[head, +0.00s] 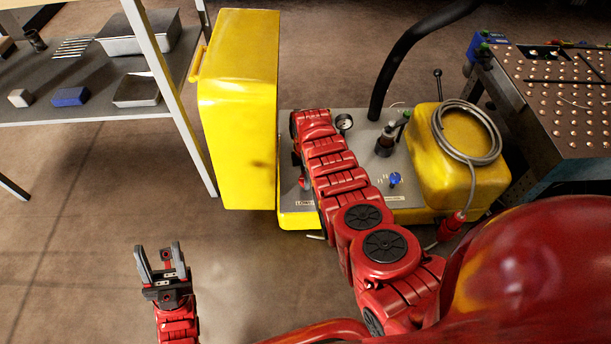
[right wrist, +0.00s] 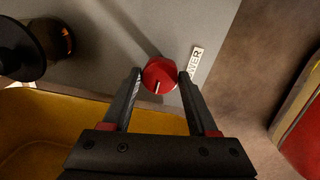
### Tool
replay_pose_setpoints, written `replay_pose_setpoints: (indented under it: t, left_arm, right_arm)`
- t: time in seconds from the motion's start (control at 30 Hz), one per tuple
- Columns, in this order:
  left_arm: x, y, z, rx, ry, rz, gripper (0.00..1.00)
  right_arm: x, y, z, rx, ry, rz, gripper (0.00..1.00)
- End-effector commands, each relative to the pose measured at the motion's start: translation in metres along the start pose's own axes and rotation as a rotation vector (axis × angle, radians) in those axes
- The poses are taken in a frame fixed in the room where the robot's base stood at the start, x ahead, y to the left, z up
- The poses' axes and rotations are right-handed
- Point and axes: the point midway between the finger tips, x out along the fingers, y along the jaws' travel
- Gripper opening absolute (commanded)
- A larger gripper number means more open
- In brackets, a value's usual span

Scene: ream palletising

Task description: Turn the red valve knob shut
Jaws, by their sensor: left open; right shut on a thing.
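The red valve knob (right wrist: 160,74) shows in the right wrist view, round with a white line on its face, on a grey panel. My right gripper (right wrist: 160,76) has its two fingertips on either side of the knob and is shut on it. In the head view my right arm reaches over the grey panel (head: 370,160) of a yellow machine and hides most of its hand. I cannot clearly make out the knob there. My left gripper (head: 162,255) is open and empty above the floor, left of the machine.
The panel also carries a blue knob (head: 395,179), a gauge (head: 344,122) and a dark fitting (head: 385,140). A tall yellow cover (head: 238,110) stands at the panel's left. A shelf (head: 90,110) and a perforated table (head: 560,90) flank the machine.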

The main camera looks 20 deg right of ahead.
Motion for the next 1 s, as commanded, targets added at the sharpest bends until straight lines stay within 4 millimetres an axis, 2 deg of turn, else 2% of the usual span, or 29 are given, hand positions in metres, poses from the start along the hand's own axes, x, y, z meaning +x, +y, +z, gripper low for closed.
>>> replay_pose_setpoints:
  t: [0.37, 1.0]
  left_arm:
    - [0.0020, -0.0014, -0.0006, 0.002, 0.000, -0.005, 0.50]
    - [0.0034, -0.0029, -0.0012, 0.004, 0.001, -0.011, 0.50]
  right_arm:
    - [0.0000, -0.0006, -0.0008, 0.200, 0.002, -0.003, 0.04]
    - [-0.0009, 0.0019, -0.0010, 0.804, 0.004, 0.003, 0.04]
